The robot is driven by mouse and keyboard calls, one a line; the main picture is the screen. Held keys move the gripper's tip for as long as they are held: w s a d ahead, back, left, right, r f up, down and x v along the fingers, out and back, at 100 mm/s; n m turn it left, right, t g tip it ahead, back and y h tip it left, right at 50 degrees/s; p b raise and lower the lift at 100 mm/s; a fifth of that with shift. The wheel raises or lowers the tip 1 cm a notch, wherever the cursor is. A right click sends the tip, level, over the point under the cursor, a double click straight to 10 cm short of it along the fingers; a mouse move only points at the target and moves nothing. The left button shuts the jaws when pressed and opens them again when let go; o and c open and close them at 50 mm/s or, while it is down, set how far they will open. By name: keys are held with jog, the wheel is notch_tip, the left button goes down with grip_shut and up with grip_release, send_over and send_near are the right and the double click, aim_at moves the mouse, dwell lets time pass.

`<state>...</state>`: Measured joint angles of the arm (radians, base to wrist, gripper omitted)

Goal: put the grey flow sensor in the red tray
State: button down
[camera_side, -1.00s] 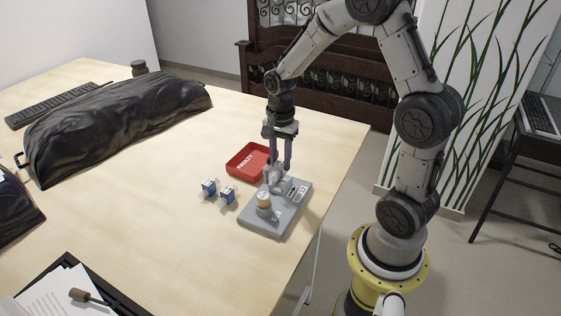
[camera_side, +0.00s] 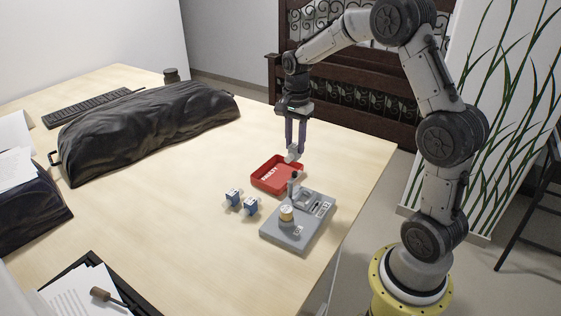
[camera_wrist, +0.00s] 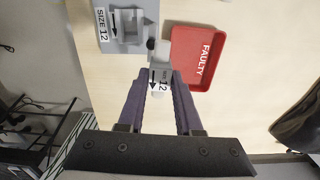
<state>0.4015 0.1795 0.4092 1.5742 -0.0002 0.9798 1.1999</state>
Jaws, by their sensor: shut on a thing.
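My gripper (camera_side: 295,150) is shut on the grey flow sensor (camera_side: 293,153) and holds it in the air, close to the back right edge of the red tray. In the wrist view the sensor (camera_wrist: 160,76) sits between my fingertips and shows an arrow and a "12" label. The red tray (camera_side: 262,180) lies on the table, marked "FAULTY" and empty where I can see it. In the wrist view the tray (camera_wrist: 196,84) is just right of the sensor.
A black bag (camera_side: 150,130) lies behind on the left. The table's middle is clear.

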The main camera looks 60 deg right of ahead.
jog(key=shift+w+d+f, duration=0.45)
jog(key=shift+w+f, duration=0.65)
jog(key=shift+f, duration=0.55)
jog(key=shift+w+d+f, duration=0.45)
jog(key=shift+w+f, duration=0.6)
jog(key=shift+f, duration=0.6)
jog(key=shift+w+d+f, duration=0.45)
jog(key=shift+w+f, duration=0.65)
jog(key=shift+f, duration=0.55)
jog(key=shift+f, duration=0.4)
jog(key=shift+f, duration=0.2)
jog(key=c, duration=0.6)
grip_release()
